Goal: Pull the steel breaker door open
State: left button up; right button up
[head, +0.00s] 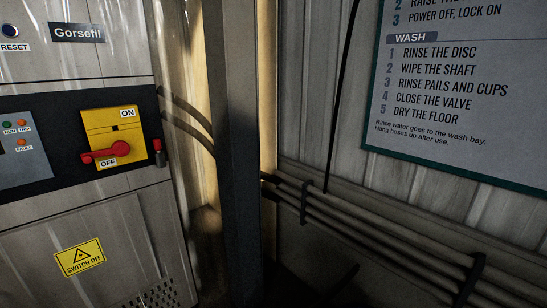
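A grey steel cabinet (75,70) marked "Gorsefil" fills the left of the head view. Its black control band holds a yellow switch plate (98,122) with a red rotary handle (121,149). The handle's lever lies nearly level and points left, just above the "OFF" label; "ON" is at the plate's top. The lower steel panel (130,228) bears a yellow "SWITCH OFF" warning label (80,257) and looks flush with the front. I cannot tell which panel is the breaker door. Neither of my grippers is in view.
A small red and black item (158,152) is at the cabinet's right edge. A dark upright post (232,150) stands right of the cabinet. Pipes (370,235) run along the corrugated wall, below a wash instruction board (455,100). The bottom middle is dark and unclear.

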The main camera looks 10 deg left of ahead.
aim_at(98, 255)
jog(key=k+j+u, duration=0.1)
jog(key=u, duration=0.45)
jog(key=j+u, duration=0.1)
jog(key=u, duration=0.7)
jog(key=l+u, duration=0.15)
jog(key=u, duration=0.15)
jog(key=l+u, duration=0.1)
jog(key=u, duration=0.15)
